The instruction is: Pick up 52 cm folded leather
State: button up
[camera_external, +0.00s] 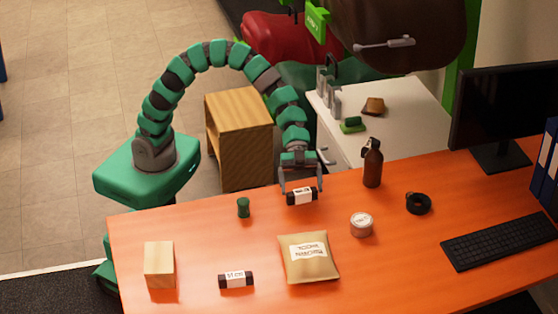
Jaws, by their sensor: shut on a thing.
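My gripper (302,190) points down at the back edge of the orange table. Its two fingers are closed on the ends of a small black folded leather roll (302,197) with a white label. The label's text is too small to read. The roll is level, at or just above the table top; I cannot tell whether it touches. A second black roll (236,280) lies at the front of the table, apart from the gripper. Its white label appears to read 51 cm.
On the orange table (190,240) are a wooden block (159,264), green cylinder (243,208), labelled pouch (308,258), round tin (361,224), brown bottle (372,163), black tape roll (418,204), keyboard (500,236) and monitor (505,110). A wooden cabinet (240,140) stands behind.

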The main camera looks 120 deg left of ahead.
jog(key=s, duration=0.4)
jog(key=s+p, duration=0.1)
jog(key=s, duration=0.3)
jog(key=s+a+r, duration=0.1)
jog(key=s, duration=0.3)
jog(key=shift+s+r, duration=0.1)
jog(key=shift+s, duration=0.15)
